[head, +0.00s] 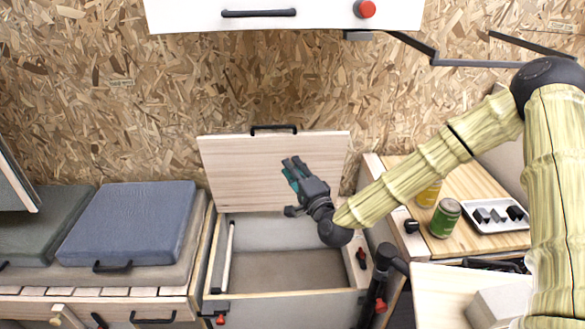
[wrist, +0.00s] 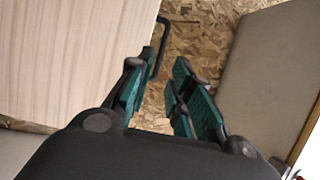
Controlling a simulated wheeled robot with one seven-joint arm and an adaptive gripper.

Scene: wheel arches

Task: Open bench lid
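The bench lid (head: 240,170) is a pale wood panel with a black handle (head: 273,129) on its top edge. It stands raised at the back of the open bench box (head: 290,272), close to the chipboard wall. My gripper (head: 290,172) is in front of the lid, with its fingers pointing up and left. In the wrist view the lid (wrist: 70,55) fills the left side and its handle (wrist: 159,45) shows beyond the fingers. My gripper (wrist: 155,85) has its teal fingers apart with nothing between them. I cannot tell whether it touches the lid.
A blue cushion (head: 130,225) lies on the bench to the left. At right, a wooden counter (head: 405,172) holds a green can (head: 444,218), a yellow can (head: 429,194) and a metal tray (head: 490,215). A white overhead panel (head: 200,18) with a red knob hangs above.

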